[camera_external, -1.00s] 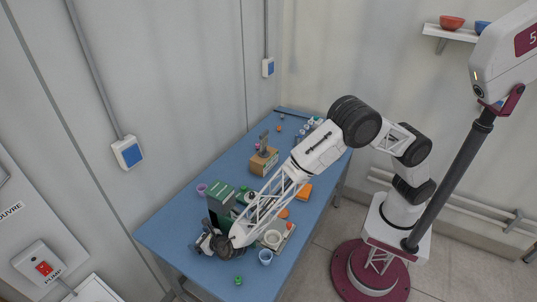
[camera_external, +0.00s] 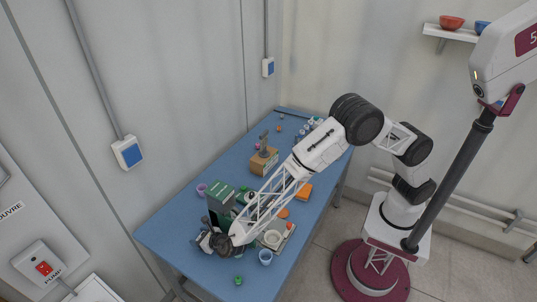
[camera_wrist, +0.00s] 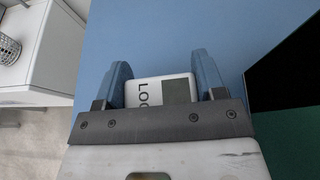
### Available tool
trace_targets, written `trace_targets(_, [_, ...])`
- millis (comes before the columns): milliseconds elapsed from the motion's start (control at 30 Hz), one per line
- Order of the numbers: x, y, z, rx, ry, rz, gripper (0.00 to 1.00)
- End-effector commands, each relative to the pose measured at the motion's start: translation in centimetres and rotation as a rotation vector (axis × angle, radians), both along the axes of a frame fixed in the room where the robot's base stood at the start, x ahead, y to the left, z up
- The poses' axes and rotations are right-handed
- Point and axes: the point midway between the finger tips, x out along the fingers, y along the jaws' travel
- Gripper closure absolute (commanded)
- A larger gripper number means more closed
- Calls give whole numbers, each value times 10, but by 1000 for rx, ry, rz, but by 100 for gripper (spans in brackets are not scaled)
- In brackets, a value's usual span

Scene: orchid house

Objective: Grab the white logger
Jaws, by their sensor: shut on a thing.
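The white logger (camera_wrist: 146,92) shows in the wrist view with dark letters "LOC" and a grey-green square panel on its face. It sits between the two blue fingers of my gripper (camera_wrist: 161,80), which are shut on it. Its lower part is hidden by the dark gripper bar. In the external view my gripper (camera_external: 205,243) is low over the near left part of the blue table (camera_external: 180,219). There the logger cannot be made out. I cannot tell whether the logger touches the table.
A dark and green box (camera_external: 221,200) stands close beside my gripper; its dark and green sides fill the right of the wrist view. A blue cup (camera_external: 265,257), a green item (camera_external: 239,280) and a purple pot (camera_external: 201,189) are nearby. A cardboard box (camera_external: 263,162) stands farther back.

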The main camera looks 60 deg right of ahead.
Motion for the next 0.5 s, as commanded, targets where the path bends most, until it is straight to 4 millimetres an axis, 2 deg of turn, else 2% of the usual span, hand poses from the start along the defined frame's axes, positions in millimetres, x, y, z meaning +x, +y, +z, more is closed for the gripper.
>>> trace_targets(500, [0, 0, 73, 1, -1, 1, 61])
